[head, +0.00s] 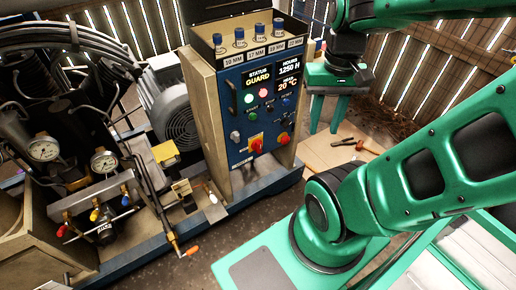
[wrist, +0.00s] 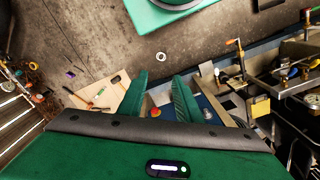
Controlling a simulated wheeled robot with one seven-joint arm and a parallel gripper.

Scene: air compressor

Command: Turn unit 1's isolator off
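The blue control panel (head: 238,118) is on the front of a beige cabinet in the head view. Low on it are two red rotary knobs on yellow plates, a left knob (head: 256,145) and a right knob (head: 284,138). I cannot read which unit either serves, and their exact positions are unclear. My gripper (head: 328,130) hangs to the right of the panel, apart from it, fingers down. In the wrist view my gripper (wrist: 160,76) is open and empty. A red knob on yellow (wrist: 155,113) shows beyond and between its fingers; I cannot tell which knob it is.
The panel's displays (head: 259,77) read "GUARD" and "1250 H". Sockets (head: 239,38) stand on the cabinet top. Gauges and coloured valves (head: 95,214) are at left. A board with tools (head: 342,150) lies on the floor at right.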

